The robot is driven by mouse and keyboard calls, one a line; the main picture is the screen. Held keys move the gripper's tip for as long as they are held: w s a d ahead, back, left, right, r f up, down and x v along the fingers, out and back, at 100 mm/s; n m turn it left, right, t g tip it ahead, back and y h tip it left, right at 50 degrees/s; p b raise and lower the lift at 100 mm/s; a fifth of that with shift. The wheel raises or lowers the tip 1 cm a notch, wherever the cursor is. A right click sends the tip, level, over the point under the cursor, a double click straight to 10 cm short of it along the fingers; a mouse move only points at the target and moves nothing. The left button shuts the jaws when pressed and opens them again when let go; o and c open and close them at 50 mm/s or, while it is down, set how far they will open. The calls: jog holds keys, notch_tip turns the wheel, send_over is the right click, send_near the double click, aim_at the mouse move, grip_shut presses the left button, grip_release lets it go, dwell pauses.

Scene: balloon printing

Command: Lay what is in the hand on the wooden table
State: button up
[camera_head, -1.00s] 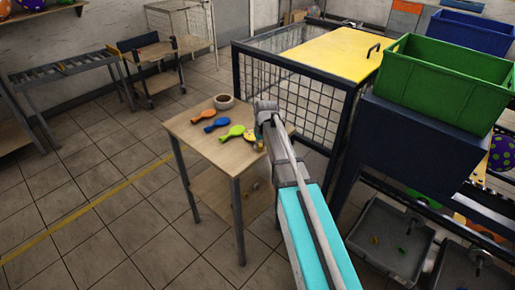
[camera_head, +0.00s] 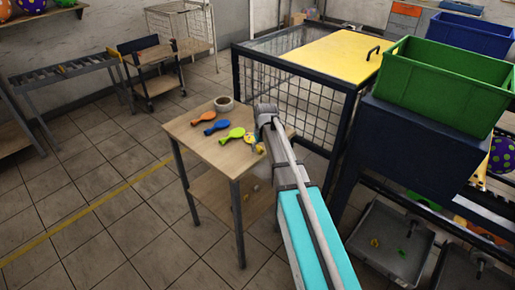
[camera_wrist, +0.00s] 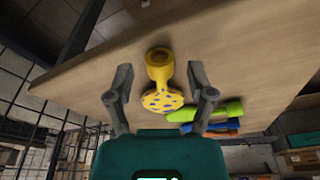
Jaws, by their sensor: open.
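A yellow balloon with blue dots (camera_wrist: 162,95) lies on the wooden table (camera_wrist: 240,50), between the spread fingers of my gripper (camera_wrist: 160,95) in the wrist view. My gripper is open, and a gap shows between each finger and the balloon. In the head view the spotted balloon (camera_head: 250,139) lies at the table's right side, beside the end of my arm, which hides much of my gripper. An orange balloon (camera_head: 203,118), a blue balloon (camera_head: 217,127) and a green balloon (camera_head: 232,135) lie in a row to its left on the wooden table (camera_head: 205,150).
A wire cage with a yellow top (camera_head: 330,52) stands close behind on the right. A green crate (camera_head: 435,85) sits on a dark bin farther right. Open floor lies left of the table.

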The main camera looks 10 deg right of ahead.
jog(key=shift+r, duration=0.1)
jog(key=p+v, duration=1.2)
dwell(0.6)
dwell(0.7)
jog(key=s+a+m+g, duration=0.2)
jog(key=s, duration=2)
jog(key=shift+a+m+h, duration=0.15)
jog(key=shift+m+h, duration=0.15)
jog(key=shift+m, duration=0.1)
